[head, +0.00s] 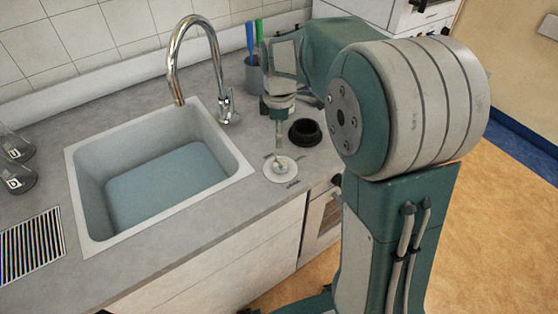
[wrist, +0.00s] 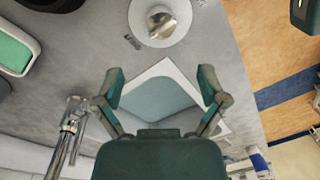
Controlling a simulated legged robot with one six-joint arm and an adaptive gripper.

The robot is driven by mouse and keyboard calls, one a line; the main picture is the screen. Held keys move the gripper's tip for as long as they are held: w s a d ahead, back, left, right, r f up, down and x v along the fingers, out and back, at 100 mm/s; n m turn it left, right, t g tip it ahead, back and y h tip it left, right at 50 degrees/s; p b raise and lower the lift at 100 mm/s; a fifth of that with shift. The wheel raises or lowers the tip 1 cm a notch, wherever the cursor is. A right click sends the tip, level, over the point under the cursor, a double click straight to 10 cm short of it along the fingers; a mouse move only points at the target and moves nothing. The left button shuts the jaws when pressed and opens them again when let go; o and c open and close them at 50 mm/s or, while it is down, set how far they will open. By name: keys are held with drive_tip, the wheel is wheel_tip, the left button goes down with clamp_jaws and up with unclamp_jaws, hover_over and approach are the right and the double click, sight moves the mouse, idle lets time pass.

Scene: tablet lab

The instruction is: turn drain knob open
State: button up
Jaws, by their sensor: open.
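The drain knob (head: 281,166) is a round white plate with a small metal handle, set in the counter to the right of the sink. In the wrist view the knob (wrist: 161,22) is at the top centre, beyond my fingertips and apart from them. The sink (head: 88,190) holds bluish water; its rim (wrist: 185,68) shows between my fingers in the wrist view. My gripper (wrist: 160,86) is open and empty, with its fingers spread. In the head view it points down above the knob; its fingertips are hard to make out there.
A chrome faucet (head: 172,62) stands behind the sink. A black round cup or stopper (head: 305,132) sits just behind the knob. A holder (head: 257,76) with coloured sticks is at the back. Glass flasks (head: 15,162) and a striped mat (head: 32,250) lie to the left.

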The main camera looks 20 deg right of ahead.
sight(279, 159)
drive_tip(key=f, duration=0.9)
drive_tip(key=shift+s+a+f, duration=0.1)
drive_tip(key=shift+s+f, duration=0.25)
drive_tip(key=shift+f, duration=0.05)
drive_tip(key=c, duration=1.1)
